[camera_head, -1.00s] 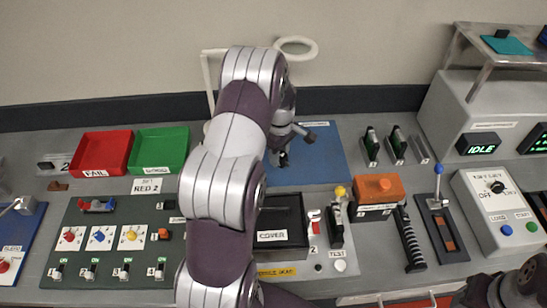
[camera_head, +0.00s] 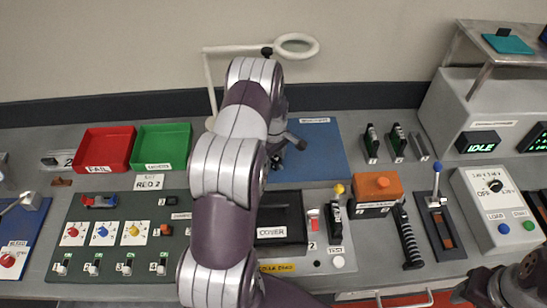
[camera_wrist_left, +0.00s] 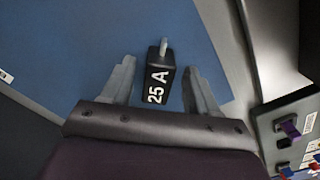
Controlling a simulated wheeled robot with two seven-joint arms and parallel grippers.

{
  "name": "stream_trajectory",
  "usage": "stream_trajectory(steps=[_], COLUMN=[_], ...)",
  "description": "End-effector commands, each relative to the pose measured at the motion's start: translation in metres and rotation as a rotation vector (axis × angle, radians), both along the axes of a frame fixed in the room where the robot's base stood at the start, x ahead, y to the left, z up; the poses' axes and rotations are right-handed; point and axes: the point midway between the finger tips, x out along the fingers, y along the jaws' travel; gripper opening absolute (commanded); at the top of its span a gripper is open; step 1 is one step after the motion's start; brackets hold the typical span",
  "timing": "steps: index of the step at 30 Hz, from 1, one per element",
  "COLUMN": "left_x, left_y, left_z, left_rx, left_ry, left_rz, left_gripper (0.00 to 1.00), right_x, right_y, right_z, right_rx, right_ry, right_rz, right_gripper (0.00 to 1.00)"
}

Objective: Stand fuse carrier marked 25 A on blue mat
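The fuse carrier marked 25 A (camera_wrist_left: 157,78) is a dark block with a pale tip in the left wrist view. It appears upright over the blue mat (camera_wrist_left: 65,50), which also shows in the head view (camera_head: 325,155). My left gripper (camera_wrist_left: 160,85) is open, with one finger on each side of the carrier and a gap visible on both sides. In the head view my left gripper (camera_head: 277,161) is at the mat's left part, and my arm hides most of it and the carrier.
Several slotted fuse carriers (camera_head: 397,142) stand right of the mat. A black cover box (camera_head: 290,220) lies in front of it. Red (camera_head: 105,145) and green (camera_head: 160,145) trays lie left. A magnifier lamp (camera_head: 297,45) stands behind. The mat's right part is clear.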

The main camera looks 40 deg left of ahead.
Motion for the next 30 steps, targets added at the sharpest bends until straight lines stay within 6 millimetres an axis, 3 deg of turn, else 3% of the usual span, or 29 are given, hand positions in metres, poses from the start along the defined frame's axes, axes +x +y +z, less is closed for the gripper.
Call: stream_trajectory(steps=[7, 18, 23, 26, 30], left_x=[0.001, 0.002, 0.0, -0.01, -0.061], left_y=[0.001, 0.0, -0.006, -0.046, -0.133], left_z=[0.011, 0.101, 0.121, 0.136, 0.154], left_rx=[0.002, 0.003, 0.002, 0.006, 0.033], left_ry=[-0.004, -0.004, -0.003, -0.017, -0.063], left_rz=[0.0, 0.0, -0.028, -0.248, -0.808], left_gripper=[0.6, 0.6, 0.6, 0.6, 0.6], right_x=[0.0, 0.0, 0.0, 0.0, 0.0], right_y=[0.0, 0.0, 0.0, 0.0, 0.0], right_z=[-0.003, -0.025, -0.027, -0.027, -0.026], right_rx=[0.0, 0.0, 0.0, 0.0, 0.0], right_ry=[0.0, 0.0, 0.0, 0.0, 0.0], right_rz=[0.0, 0.0, 0.0, 0.0, 0.0], right_gripper=[0.43, 0.43, 0.43, 0.43, 0.43])
